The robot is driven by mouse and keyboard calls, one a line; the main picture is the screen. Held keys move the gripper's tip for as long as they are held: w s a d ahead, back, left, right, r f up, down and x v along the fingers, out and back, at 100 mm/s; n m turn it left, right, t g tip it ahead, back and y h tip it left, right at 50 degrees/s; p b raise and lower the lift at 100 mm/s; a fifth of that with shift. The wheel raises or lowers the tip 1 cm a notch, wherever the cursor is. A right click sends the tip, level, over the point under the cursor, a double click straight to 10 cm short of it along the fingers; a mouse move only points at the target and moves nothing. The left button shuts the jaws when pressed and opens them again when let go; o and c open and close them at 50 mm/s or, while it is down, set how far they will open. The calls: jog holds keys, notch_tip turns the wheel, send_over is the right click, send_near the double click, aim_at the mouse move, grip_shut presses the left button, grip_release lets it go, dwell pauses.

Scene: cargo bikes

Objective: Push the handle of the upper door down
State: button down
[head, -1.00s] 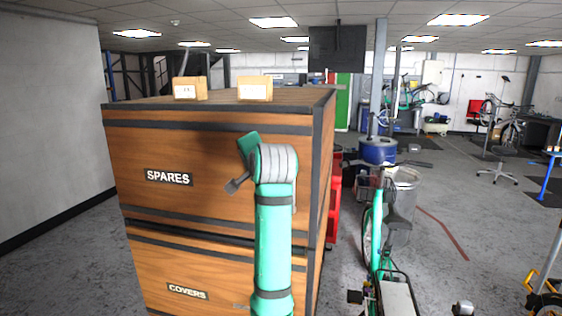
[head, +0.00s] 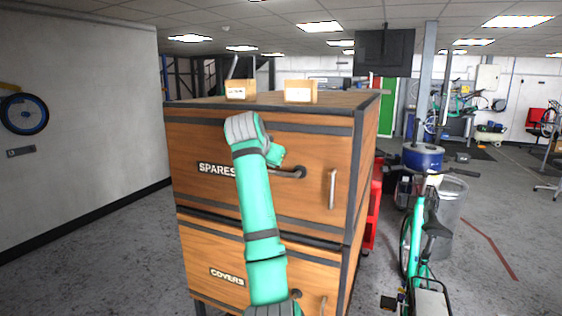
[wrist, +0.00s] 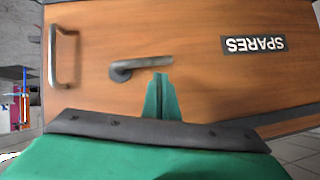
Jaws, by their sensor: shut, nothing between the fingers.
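The upper door (head: 225,140) of the wooden cabinet is shut and carries the SPARES label (head: 216,169), which shows upside down in the wrist view (wrist: 253,44). Its grey lever handle (head: 299,172) points left from its pivot, about level. In the wrist view the lever (wrist: 145,63) shows whole. My green gripper (head: 276,157) is just above the lever in the head view. In the wrist view its shut, empty fingertips (wrist: 160,78) sit close to the lever's free end. I cannot tell whether they touch it.
A vertical pull bar (head: 332,188) stands right of the lever. The COVERS door (head: 215,255) is below, shut. Two small boxes (head: 300,91) lie on the cabinet top. A green bike (head: 420,235) stands on the right. Floor at the left is clear.

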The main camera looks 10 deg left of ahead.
jog(key=shift+w+d+f+n+g+h, duration=0.2)
jog(key=shift+w+f+n+h, duration=0.15)
jog(key=shift+f+h, duration=0.2)
jog(key=shift+w+d+f+n+g+h, duration=0.2)
jog(key=shift+f+n+h, duration=0.2)
jog(key=shift+h, duration=0.25)
jog(key=w+r+v, duration=0.1)
jog(key=r+v, duration=0.1)
jog(key=v, duration=1.1)
jog(key=shift+w+r, duration=0.1)
